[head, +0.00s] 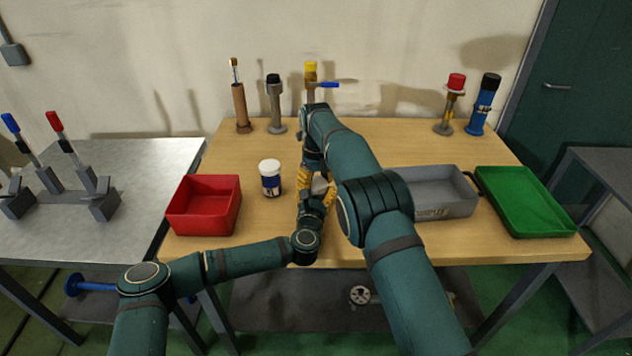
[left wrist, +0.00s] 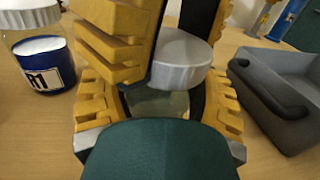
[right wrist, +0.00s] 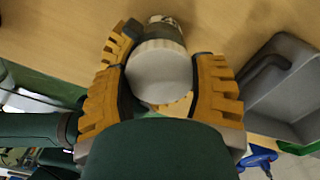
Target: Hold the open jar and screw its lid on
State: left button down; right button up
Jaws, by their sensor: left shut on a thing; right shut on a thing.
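A jar with a clear, pale body (left wrist: 160,104) stands between the yellow fingers of my left gripper (left wrist: 160,112), which is shut on it. A round pale grey lid (left wrist: 183,58) is directly above the jar, about level; I cannot tell whether it is seated on the threads. My right gripper (right wrist: 165,82) comes from above and is shut on the lid (right wrist: 160,74) by its sides. In the head view both grippers meet near the table's middle, and my arms hide much of the jar.
A blue-and-white labelled jar (head: 270,178) stands to the left, near a red bin (head: 204,204). A grey bin (head: 440,193) and a green tray (head: 522,202) are at the right. Several fittings, including a blue-handled valve (head: 311,75), stand along the back of the wooden table (head: 400,130).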

jog(key=shift+m, duration=1.2)
jog(key=o, duration=0.7)
jog(key=shift+r, duration=0.1)
jog(key=shift+r, duration=2.2)
